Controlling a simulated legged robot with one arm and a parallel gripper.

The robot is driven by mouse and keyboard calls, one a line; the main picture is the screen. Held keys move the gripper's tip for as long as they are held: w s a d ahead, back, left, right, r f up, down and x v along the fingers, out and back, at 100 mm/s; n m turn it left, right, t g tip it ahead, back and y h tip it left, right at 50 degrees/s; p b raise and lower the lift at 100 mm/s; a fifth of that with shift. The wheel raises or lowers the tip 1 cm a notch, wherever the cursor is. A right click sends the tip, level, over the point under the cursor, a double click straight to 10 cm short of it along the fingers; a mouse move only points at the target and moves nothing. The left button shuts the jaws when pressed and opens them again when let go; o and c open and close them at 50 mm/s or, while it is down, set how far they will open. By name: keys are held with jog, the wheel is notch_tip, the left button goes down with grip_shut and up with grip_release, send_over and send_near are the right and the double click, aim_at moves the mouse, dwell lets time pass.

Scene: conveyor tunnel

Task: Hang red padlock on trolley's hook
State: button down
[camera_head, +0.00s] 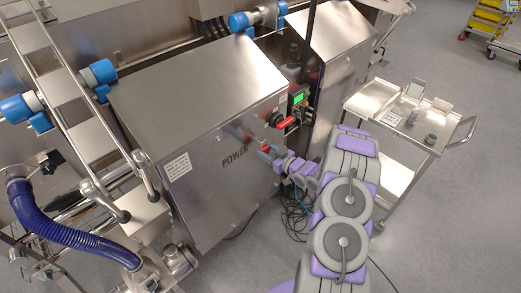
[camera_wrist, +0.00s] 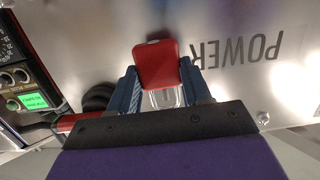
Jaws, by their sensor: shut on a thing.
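The red padlock (camera_wrist: 155,62) is between my gripper's blue fingers in the wrist view. Its body points away from me and its clear-looking metal shackle (camera_wrist: 162,98) lies toward the palm. My gripper (camera_wrist: 159,76) is shut on it, in front of the steel cabinet face beside the word POWER. In the head view my gripper (camera_head: 267,153) is small, close to that cabinet, and the padlock cannot be made out there. The steel trolley (camera_head: 372,98) stands to the right, apart from my gripper. I cannot pick out its hook.
The steel cabinet (camera_head: 205,85) carries a panel with a red switch handle (camera_head: 286,122), near my gripper; the handle also shows in the wrist view (camera_wrist: 78,122). Several small items lie on the trolley top. Cables (camera_head: 293,215) lie on the floor. Open floor (camera_head: 460,220) is at right.

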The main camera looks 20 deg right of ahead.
aim_at(266, 152)
jog(key=shift+f+p+v, duration=0.15)
jog(key=shift+p+v, duration=0.05)
jog(key=shift+v, duration=0.8)
jog(key=shift+f+p+v, duration=0.15)
jog(key=shift+v, duration=0.85)
jog(key=shift+s, duration=0.1)
